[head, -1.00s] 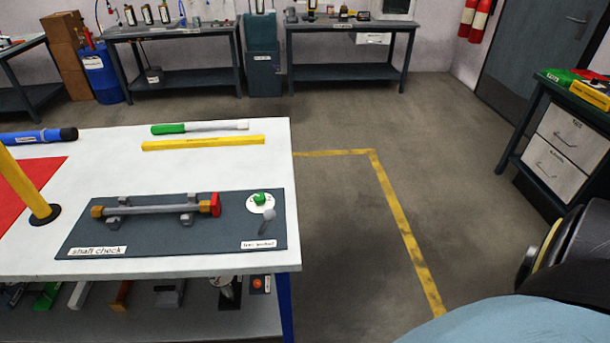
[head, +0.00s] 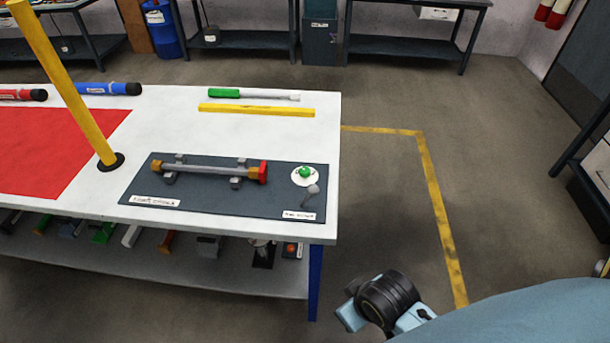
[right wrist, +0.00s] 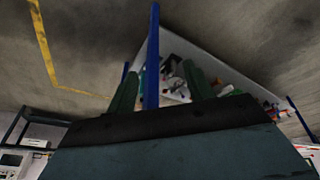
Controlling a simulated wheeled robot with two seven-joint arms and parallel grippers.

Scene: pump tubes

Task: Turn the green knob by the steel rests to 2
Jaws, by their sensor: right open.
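The green knob (head: 305,171) sits on a round white dial on the dark shaft check board (head: 270,205), near the table's right end. I cannot read the dial's marks or the knob's setting. The steel rests (head: 237,182) stand left of the knob and carry a shaft (head: 208,169) with an orange end and a red end. My right gripper (right wrist: 158,82) is open and empty in the right wrist view, its two fingers apart with a blue table leg beyond them. In the head view only part of my right arm shows, right of the table and away from the knob. My left gripper is out of view.
A small grey lever (head: 311,193) stands just below the knob. A yellow post (head: 65,85) rises by the red mat (head: 50,150). A yellow bar (head: 257,109) and a green-handled tool (head: 255,94) lie behind the board. Floor right of the white table (head: 180,120) is clear.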

